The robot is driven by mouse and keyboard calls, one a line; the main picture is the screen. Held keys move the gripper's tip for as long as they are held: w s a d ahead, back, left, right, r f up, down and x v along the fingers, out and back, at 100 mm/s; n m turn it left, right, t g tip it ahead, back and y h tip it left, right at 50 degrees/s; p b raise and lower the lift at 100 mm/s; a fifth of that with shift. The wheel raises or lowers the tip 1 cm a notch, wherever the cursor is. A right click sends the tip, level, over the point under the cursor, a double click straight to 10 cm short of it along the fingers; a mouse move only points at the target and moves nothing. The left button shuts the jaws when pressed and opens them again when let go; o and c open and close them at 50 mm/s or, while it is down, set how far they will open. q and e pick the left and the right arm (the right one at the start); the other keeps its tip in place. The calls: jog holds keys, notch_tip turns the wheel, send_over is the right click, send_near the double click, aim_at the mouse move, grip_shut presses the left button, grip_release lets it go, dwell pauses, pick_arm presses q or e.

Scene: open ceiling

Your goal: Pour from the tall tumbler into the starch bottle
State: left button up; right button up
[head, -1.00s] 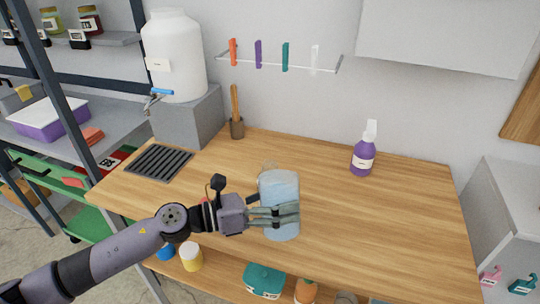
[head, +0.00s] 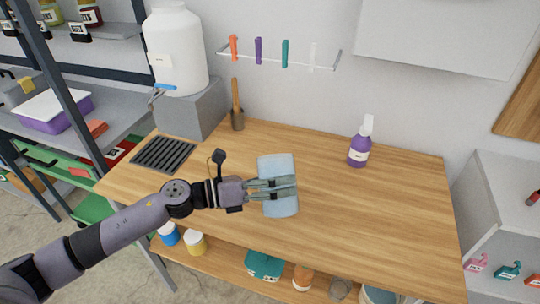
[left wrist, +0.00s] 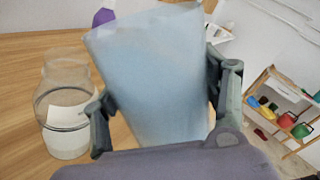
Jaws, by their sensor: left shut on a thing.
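The tall tumbler (head: 278,164), pale blue, is held by my left gripper (head: 277,188) above the wooden worktop. It also fills the middle of the left wrist view (left wrist: 155,75), between the two fingers (left wrist: 162,112), where it leans. A clear bottle (left wrist: 68,115) with a white label and a pale bottom part stands on the worktop, left of the tumbler in the left wrist view. It is likely the starch bottle, but its label cannot be read. In the head view it seems hidden behind the tumbler and gripper. My right gripper is not in view.
A purple spray bottle (head: 359,150) stands at the back right of the worktop (head: 370,220). A white water tank (head: 177,55), a wooden-handled tool in a holder (head: 237,112) and a black drain grate (head: 163,154) are at the left. The worktop's right half is mostly clear.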

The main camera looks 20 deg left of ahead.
aim_at(278, 169)
pick_arm(q)
jog(key=shift+w+r+p, duration=0.15)
jog(key=shift+r+p, duration=0.25)
jog(key=shift+r, duration=0.1)
jog(key=shift+w+a+r+n+p, duration=0.15)
jog(key=shift+r+n+p, duration=0.3)
jog(key=shift+n+p, duration=0.65)
jog(key=shift+r+n+g+p, duration=0.4)
jog(key=shift+r+n+p, duration=0.3)
jog(key=shift+p, duration=1.05)
jog(key=shift+f+n+p, duration=0.35)
jog(key=shift+n+p, duration=0.3)
jog(key=shift+n, duration=0.15)
dwell(1.4)
jog(key=shift+r+n+p, duration=0.35)
jog(key=shift+n+p, duration=0.15)
jog(key=shift+p, duration=0.25)
dwell(1.3)
jog(key=shift+f, duration=0.1)
